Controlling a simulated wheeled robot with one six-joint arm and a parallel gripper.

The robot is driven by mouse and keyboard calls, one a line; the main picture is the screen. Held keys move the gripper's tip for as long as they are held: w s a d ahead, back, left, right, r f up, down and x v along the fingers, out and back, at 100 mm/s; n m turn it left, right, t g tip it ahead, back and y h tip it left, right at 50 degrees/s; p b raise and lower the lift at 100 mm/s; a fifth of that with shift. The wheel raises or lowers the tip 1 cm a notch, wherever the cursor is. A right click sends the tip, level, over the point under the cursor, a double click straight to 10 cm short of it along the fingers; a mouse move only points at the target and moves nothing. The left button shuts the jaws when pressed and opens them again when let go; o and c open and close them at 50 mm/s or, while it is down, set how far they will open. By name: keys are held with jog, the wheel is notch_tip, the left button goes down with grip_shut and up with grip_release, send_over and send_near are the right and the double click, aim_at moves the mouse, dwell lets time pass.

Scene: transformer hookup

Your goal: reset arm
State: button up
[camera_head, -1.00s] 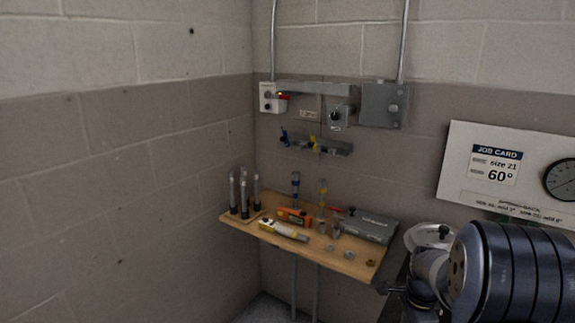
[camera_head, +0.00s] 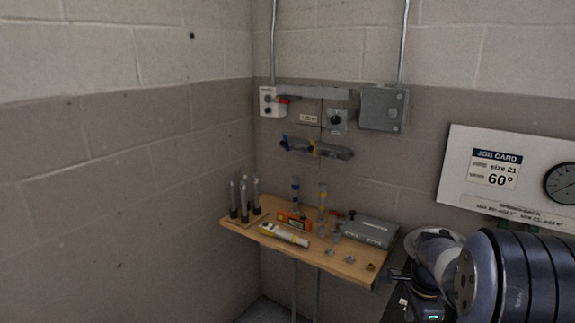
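My arm fills the lower right of the head view, with a dark ribbed section (camera_head: 515,275) nearest the camera and a pale grey link (camera_head: 437,262) beyond it. A small dark part at its far end, which seems to be my gripper (camera_head: 398,276), is beside the right end of the wooden shelf. It is too small and too covered by the arm to show its fingers. I see nothing clearly held there.
The wooden shelf (camera_head: 346,268) carries upright dark tubes (camera_head: 244,205), a yellow-and-white tool (camera_head: 284,235), an orange level (camera_head: 294,220) and a grey case (camera_head: 368,232). Grey boxes (camera_head: 384,108) hang above. A job card board (camera_head: 507,180) with a gauge is at right.

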notch_tip(320, 180, down, 4)
jog(key=shift+r, duration=0.1)
jog(key=shift+f, duration=0.4)
jog(key=n, duration=0.5)
jog(key=shift+n, duration=0.4)
jog(key=n+b, duration=0.1)
jog(key=n, duration=0.5)
jog(key=n+b, duration=0.1)
jog(key=n, duration=0.5)
jog(key=shift+n, duration=0.3)
jog(key=n+b, duration=0.1)
jog(key=n, duration=0.4)
jog(key=shift+r+n, duration=0.15)
jog(key=shift+n, duration=0.15)
